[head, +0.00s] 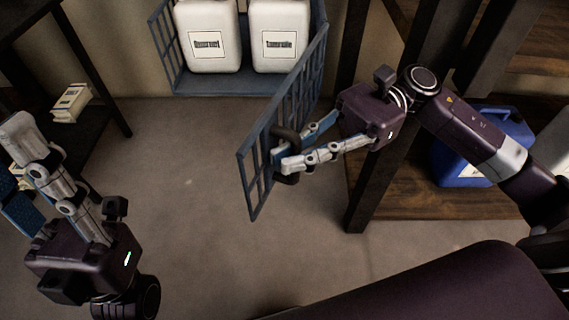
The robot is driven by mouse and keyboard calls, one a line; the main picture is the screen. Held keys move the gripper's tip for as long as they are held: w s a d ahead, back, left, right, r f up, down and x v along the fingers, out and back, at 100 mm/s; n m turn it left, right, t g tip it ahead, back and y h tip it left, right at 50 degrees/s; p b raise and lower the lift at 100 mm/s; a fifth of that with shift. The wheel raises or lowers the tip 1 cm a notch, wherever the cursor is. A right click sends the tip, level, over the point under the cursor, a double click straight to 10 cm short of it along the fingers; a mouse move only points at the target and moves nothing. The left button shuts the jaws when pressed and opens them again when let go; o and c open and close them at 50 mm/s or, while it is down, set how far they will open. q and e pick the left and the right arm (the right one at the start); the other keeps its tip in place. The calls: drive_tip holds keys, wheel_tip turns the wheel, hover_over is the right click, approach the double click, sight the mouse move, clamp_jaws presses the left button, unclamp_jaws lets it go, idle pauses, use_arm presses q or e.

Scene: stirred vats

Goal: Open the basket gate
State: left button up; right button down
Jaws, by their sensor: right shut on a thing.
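The basket gate (252,174) is a blue-grey barred panel. It stands swung out from the wire basket (218,84), toward me, and the basket's front is open. A dark curved handle (285,134) is on the gate's right-hand face. My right gripper (280,150) is shut on this handle, with one finger above and one in front, partly hiding it. My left gripper (13,168) is at the left edge, away from the gate. Its fingers are spread, and part of it is cut off by the frame.
Two white labelled jugs (208,38) (280,36) stand in the basket. A blue container (480,150) sits on a wooden shelf at right, beside a dark post (365,185). A dark rack with small boxes (70,102) stands at left. The middle floor is clear.

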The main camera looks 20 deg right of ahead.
drive_tip(key=shift+d+r, duration=0.15)
drive_tip(key=shift+d, duration=0.3)
drive_tip(key=shift+w, duration=0.1)
drive_tip(key=c, duration=2.3)
unclamp_jaws()
drive_tip(key=shift+c, duration=0.2)
drive_tip(key=shift+o, duration=0.4)
wheel_tip(320, 180, up, 10)
drive_tip(key=shift+f, duration=0.1)
drive_tip(key=shift+c, duration=0.3)
